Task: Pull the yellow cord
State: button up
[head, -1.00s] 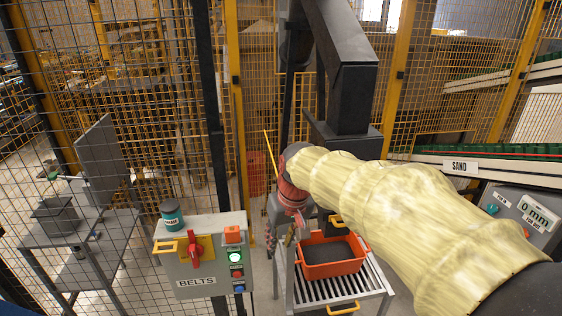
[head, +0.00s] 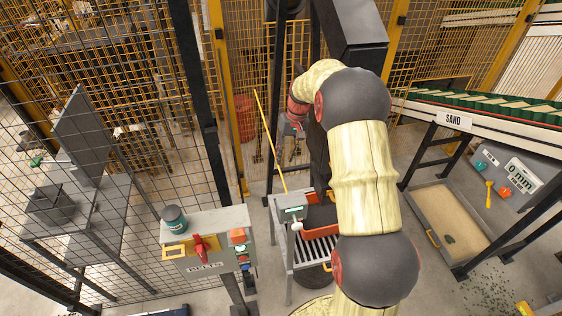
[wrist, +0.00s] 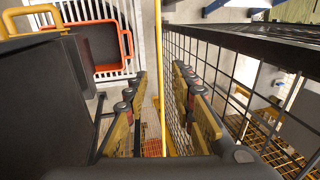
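The yellow cord (head: 269,135) is a thin line slanting down to a small grey box (head: 290,207) by the slatted stand. In the wrist view the cord (wrist: 161,75) runs upright through the gap between the fingers. My gripper (head: 293,128) is just right of the cord in the head view, partly hidden by my arm. In the wrist view my gripper (wrist: 159,75) is open, with one finger on each side of the cord. Neither finger visibly touches it. I cannot tell how deep the cord sits between them.
An orange tray (head: 313,228) lies on the slatted stand (head: 322,250). The belt control box (head: 205,245) stands left. The sand conveyor (head: 470,120) is on the right. Mesh fencing (wrist: 215,55) runs close to the right finger in the wrist view.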

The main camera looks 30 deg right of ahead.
notch_tip(320, 180, down, 6)
jog(key=a, duration=0.1)
jog(key=shift+w+p, duration=0.15)
jog(key=shift+p, duration=0.2)
jog(key=shift+a+f, duration=0.1)
jog(key=shift+c, duration=1)
jog(key=c, duration=0.4)
grip_shut()
